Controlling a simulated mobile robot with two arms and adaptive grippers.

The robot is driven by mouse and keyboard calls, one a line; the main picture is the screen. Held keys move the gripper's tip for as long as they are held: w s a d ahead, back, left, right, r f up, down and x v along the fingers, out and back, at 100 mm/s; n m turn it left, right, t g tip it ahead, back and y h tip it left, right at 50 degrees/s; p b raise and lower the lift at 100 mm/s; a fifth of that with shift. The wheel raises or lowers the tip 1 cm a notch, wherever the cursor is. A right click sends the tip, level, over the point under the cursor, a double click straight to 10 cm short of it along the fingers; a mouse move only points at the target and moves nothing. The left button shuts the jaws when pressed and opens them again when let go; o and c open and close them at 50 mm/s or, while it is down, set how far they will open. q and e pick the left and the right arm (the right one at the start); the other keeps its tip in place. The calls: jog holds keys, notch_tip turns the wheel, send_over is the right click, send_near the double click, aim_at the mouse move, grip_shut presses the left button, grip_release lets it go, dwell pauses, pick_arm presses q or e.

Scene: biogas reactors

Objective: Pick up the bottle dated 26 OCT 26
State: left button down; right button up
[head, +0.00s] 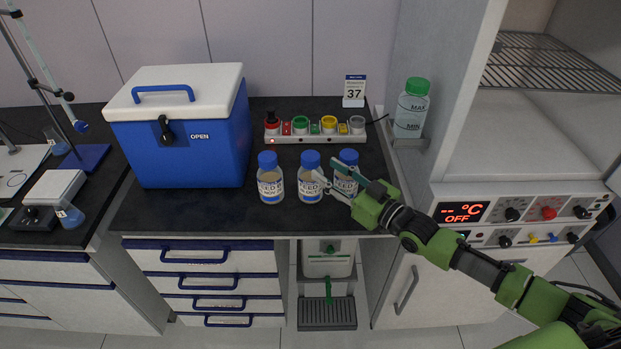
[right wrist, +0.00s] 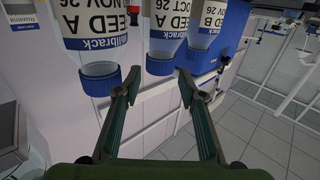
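Three blue-capped bottles with brown contents stand in a row on the dark counter. The middle bottle (head: 309,186) has a label reading FEED A and OCT 26 in the right wrist view (right wrist: 162,20); its day number is not clear. The left bottle (head: 270,187) reads B and NOV 26. The right bottle (head: 345,184) reads NOV 26 and is partly hidden by my gripper. My right gripper (head: 328,178) is open and empty, its fingers pointing toward the middle bottle. In the right wrist view its fingertips (right wrist: 160,88) lie either side of that bottle's cap, apparently not gripping it. My left gripper is out of view.
A blue cooler (head: 181,140) marked OPEN stands left of the bottles. Behind them are a strip of coloured knobs (head: 314,130) and a card reading 37 (head: 354,91). A green-capped bottle (head: 411,107) sits on a side bracket by the oven cabinet (head: 470,150).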

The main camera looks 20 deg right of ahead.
aim_at(317, 164)
jog(key=p+x, duration=0.1)
jog(key=x, duration=0.4)
jog(key=shift+f, duration=0.15)
jog(key=shift+s, duration=0.1)
grip_shut()
